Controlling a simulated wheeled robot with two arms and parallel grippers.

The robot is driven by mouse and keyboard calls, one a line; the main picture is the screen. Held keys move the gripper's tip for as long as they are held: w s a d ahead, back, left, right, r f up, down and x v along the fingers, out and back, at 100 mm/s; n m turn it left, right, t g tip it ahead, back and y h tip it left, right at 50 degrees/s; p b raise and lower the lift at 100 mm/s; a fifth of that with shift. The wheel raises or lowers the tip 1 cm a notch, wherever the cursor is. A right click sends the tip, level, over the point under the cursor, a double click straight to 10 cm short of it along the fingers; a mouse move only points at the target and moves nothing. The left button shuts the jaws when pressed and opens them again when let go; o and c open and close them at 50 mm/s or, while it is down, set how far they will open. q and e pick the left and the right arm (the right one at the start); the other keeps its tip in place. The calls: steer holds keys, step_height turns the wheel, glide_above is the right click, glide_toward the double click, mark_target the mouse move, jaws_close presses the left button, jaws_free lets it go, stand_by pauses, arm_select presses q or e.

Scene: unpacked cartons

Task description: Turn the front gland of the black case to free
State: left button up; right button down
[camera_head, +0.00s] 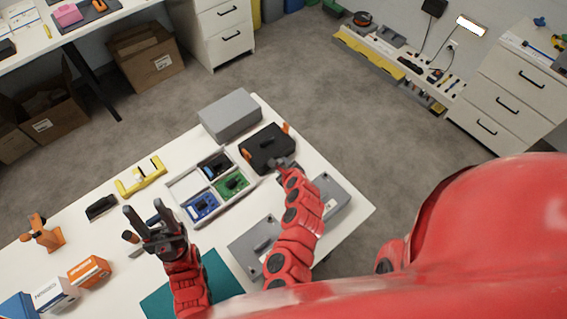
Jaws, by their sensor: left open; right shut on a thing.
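The black case (262,144) lies on the white table, right of centre. Small orange parts show at its left end and its far right corner. My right gripper (280,163) is at the near right edge of the case, shut on what appears to be the front gland; its fingers hide that gland, so its turn position cannot be told. My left gripper (145,208) is open and empty, raised over the near left part of the table, well apart from the case.
A grey box (230,114) stands just behind the case. A partitioned tray (172,187) with blue and green boards lies to its left. Grey flat units (252,243) lie under and beside my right arm. A yellow holder (140,174) stands further left.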

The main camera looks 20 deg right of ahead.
steer(key=shift+a+f+n+t+h+b, duration=0.1)
steer(key=shift+n+t+h+b, duration=0.25)
steer(key=shift+h+b, duration=0.15)
steer(key=shift+a+f+n+t+h+b, duration=0.1)
steer(key=shift+n+t+h+b, duration=0.25)
steer(key=shift+h, duration=0.25)
steer(key=shift+r, duration=0.1)
steer(key=c, duration=0.6)
jaws_free()
steer(key=shift+s, duration=0.1)
